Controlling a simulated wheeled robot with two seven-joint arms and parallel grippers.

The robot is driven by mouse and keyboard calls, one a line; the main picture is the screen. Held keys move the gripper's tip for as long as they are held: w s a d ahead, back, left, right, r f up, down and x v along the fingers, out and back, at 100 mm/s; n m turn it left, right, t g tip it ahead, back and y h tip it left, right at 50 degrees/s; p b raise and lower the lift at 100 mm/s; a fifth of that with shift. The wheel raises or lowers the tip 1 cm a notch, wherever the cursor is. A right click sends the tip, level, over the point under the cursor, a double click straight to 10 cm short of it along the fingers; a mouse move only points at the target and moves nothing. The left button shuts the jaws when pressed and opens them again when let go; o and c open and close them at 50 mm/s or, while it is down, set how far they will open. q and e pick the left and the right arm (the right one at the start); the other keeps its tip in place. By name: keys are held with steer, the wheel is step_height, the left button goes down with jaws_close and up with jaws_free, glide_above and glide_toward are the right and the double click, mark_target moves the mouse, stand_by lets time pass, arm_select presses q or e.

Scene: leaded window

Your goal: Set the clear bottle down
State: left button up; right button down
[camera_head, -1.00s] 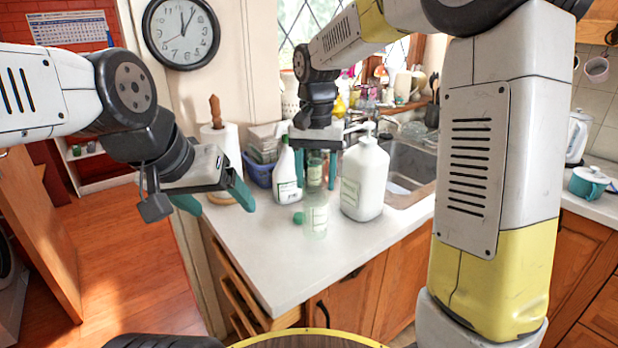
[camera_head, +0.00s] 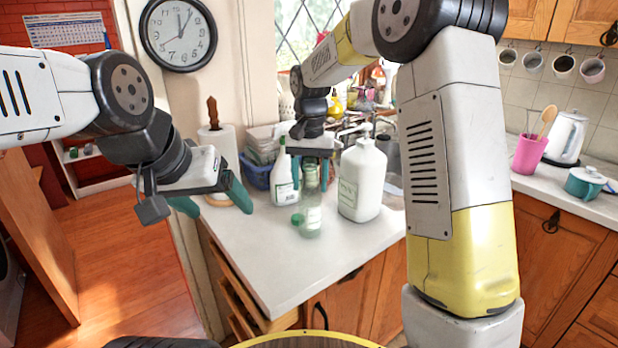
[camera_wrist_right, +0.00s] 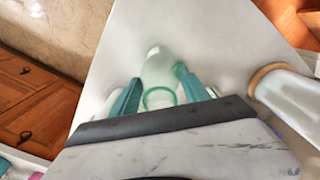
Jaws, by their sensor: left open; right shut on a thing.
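The clear bottle (camera_head: 312,217), with a pale label, is upright or nearly so at the counter (camera_head: 265,265). My right gripper (camera_head: 310,184) points down from above and is shut on its upper part. The bottle's base appears at the counter top, but I cannot tell whether it touches. In the right wrist view the bottle (camera_wrist_right: 160,70) lies between the two teal fingers (camera_wrist_right: 160,95), with a green ring near me. A green cap-like part (camera_head: 297,219) shows beside its lower left side.
A white spray bottle (camera_head: 284,178) stands close on the left and a large white pump bottle (camera_head: 362,182) close on the right. A paper towel roll (camera_head: 222,150) and a blue basket (camera_head: 257,172) stand behind. The front of the counter is clear.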

steer(key=c, duration=0.6)
jaws_free()
steer(key=shift+f, duration=0.1)
steer(key=shift+o, duration=0.2)
